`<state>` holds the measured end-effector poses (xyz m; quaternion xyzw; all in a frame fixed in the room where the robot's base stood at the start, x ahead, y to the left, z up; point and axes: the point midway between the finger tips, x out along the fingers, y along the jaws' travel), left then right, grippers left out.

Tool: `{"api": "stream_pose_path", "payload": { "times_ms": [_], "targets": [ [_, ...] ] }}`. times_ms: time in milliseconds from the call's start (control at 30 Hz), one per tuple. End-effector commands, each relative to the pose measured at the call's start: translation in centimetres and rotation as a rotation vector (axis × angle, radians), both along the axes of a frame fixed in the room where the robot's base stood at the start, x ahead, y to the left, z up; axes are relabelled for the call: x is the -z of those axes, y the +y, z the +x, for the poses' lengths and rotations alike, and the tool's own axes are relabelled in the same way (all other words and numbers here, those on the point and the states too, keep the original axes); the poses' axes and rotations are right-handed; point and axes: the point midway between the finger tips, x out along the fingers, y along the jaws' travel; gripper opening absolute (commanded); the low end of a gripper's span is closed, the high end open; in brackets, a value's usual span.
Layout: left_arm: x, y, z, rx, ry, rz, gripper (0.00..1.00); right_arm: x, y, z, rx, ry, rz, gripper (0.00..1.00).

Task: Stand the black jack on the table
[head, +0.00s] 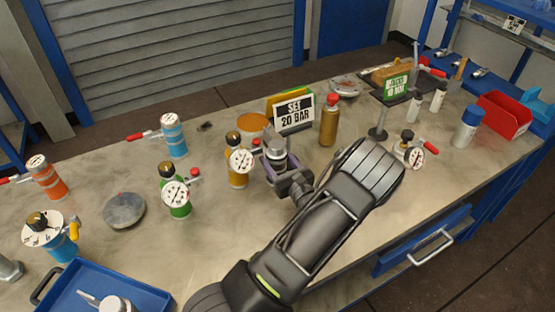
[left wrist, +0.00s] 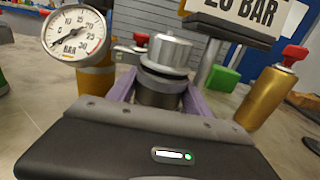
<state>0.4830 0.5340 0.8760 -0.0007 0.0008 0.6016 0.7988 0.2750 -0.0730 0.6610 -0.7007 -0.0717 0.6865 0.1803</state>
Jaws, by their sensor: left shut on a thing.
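My left gripper (head: 283,168) reaches in over the middle of the table and is shut on a dark cylinder with a silver cap, which appears to be the black jack (head: 275,150). In the left wrist view the jack (left wrist: 165,72) stands upright between the purple fingers, silver cap up. Its base is hidden by the gripper body, so I cannot tell whether it touches the table (head: 330,185). My right gripper is not in view.
A yellow gauge vessel (head: 238,176) is close on the left of the gripper. The "SET 20 BAR" sign (head: 294,110) is just behind, and a gold bottle (head: 328,125) is behind right. A green gauge vessel (head: 178,195) and blue tray (head: 65,290) are further left.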

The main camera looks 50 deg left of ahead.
Motion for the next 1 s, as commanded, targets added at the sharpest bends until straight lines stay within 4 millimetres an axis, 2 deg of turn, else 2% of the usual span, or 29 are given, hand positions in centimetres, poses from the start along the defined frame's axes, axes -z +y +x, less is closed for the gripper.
{"api": "stream_pose_path", "payload": {
  "times_ms": [133, 167, 300, 400, 767, 867, 1000],
  "targets": [
    [0.3, 0.0, 0.1, 0.001, -0.002, 0.004, 0.00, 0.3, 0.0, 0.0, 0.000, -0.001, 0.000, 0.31],
    [0.3, -0.1, 0.1, 0.001, 0.000, 0.000, 0.61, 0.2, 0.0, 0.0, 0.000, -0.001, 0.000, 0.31],
    [0.3, -0.1, 0.1, 0.001, 0.000, 0.000, 0.72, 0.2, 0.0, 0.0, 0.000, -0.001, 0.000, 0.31],
    [0.3, -0.1, 0.1, 0.001, 0.000, 0.000, 0.80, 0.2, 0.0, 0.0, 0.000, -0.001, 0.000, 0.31],
    [-0.2, -0.1, 0.1, 0.001, -0.001, 0.000, 0.80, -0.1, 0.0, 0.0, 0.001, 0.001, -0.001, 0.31],
    [0.1, -1.1, -0.1, 0.003, -0.001, 0.000, 0.80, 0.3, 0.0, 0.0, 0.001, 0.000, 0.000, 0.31],
    [0.2, -3.4, -0.8, 0.006, 0.000, -0.001, 0.80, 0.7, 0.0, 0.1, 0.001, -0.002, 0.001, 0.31]
  ]
}}
